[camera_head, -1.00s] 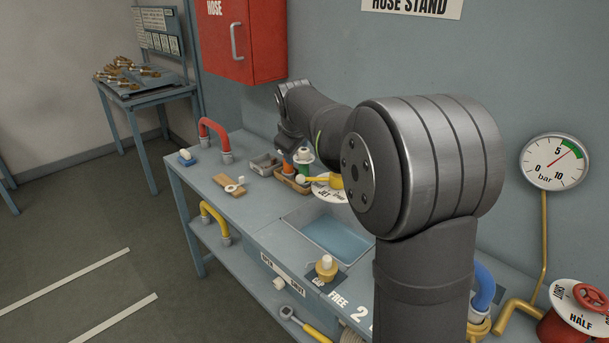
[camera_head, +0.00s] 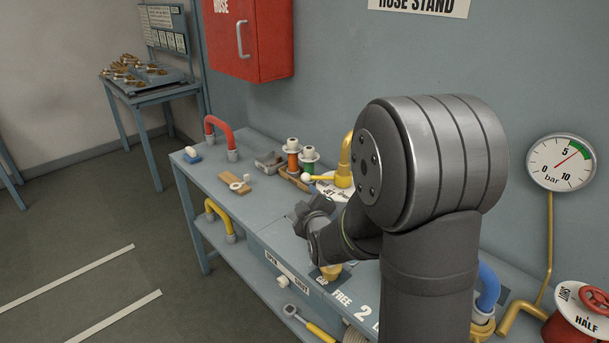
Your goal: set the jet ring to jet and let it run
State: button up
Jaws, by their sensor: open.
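The jet ring is a white dial (camera_head: 330,186) lettered "JET", around the foot of a yellow bent pipe (camera_head: 345,165) at the back of the bench. A yellow lever with a pale ball knob (camera_head: 307,177) points left from it. The right part of the dial is partly hidden by my arm. My gripper (camera_head: 299,222) is open and empty, in front of and below the dial in the picture, over the basin area, apart from the lever. No water shows at the pipe; its mouth is hidden.
Two spools (camera_head: 293,158) stand left of the lever. A red valve wheel with a "HALF" dial (camera_head: 585,310) is at right.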

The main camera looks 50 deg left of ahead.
jog(key=t+y, duration=0.1)
jog(key=t, duration=0.1)
send_near(306, 179)
jog(key=x, duration=1.3)
jog(key=shift+w+f, duration=0.1)
jog(key=shift+f, duration=0.1)
grip_shut()
